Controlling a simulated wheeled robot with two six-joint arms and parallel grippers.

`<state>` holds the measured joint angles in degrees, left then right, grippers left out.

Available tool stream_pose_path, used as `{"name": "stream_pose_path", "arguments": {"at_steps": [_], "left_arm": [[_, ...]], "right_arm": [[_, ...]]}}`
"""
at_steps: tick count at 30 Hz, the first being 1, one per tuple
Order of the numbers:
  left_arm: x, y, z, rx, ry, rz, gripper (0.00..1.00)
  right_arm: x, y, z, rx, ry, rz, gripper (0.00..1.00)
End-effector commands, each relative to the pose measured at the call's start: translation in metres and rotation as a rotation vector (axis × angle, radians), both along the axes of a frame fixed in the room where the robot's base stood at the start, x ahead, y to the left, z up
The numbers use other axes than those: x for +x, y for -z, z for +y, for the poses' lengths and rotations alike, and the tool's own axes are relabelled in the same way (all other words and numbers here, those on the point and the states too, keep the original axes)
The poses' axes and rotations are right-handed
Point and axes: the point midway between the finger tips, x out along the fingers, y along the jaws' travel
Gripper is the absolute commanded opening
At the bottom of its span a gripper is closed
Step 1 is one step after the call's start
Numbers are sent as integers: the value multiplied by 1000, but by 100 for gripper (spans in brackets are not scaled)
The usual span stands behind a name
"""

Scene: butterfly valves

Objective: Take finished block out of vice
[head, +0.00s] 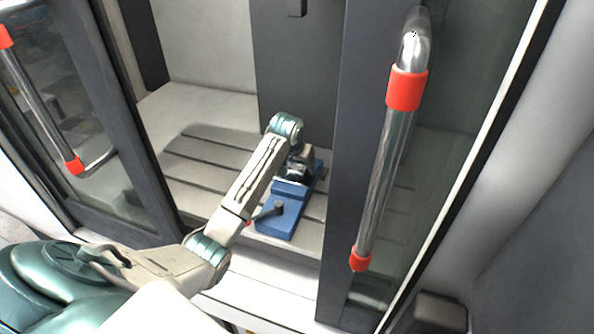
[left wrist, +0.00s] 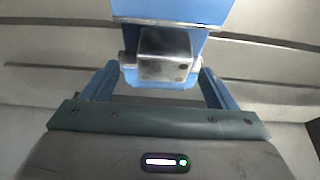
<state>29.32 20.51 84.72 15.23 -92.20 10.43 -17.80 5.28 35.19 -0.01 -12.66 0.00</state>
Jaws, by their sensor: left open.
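The blue vice (head: 283,212) stands on the slotted machine table, with its dark handle towards the front. In the left wrist view its blue body (left wrist: 180,12) is at the top. A grey metal block (left wrist: 166,55) with small holes and a short round stub on each side shows against the vice. My left gripper (left wrist: 158,75) is open, with one blue finger to each side of the block's lower part. I cannot tell whether the fingers touch it. In the head view my left arm reaches over the vice's far end and partly hides it. My right gripper is out of view.
The slotted machine table (head: 195,165) is bare to the left of the vice. The right door (head: 365,200) with its red-ended handle (head: 385,175) stands close to the right of the vice. The left door handle (head: 40,105) is at the far left.

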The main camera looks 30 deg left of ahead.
Motion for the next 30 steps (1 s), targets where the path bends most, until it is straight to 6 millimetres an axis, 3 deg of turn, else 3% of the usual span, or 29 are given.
{"name": "stream_pose_path", "arguments": {"at_steps": [3,6,11,18,27,30], "left_arm": [[3,12,5,-1,-2,7,80],[8,26,6,-2,-2,4,80],[12,37,7,-1,0,3,80],[12,39,7,0,0,1,78],[13,37,7,0,0,-1,21],[13,37,7,0,0,-1,21]], "right_arm": [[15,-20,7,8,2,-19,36],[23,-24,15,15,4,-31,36],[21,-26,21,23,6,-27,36],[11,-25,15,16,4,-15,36],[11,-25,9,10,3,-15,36],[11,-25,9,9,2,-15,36]]}}
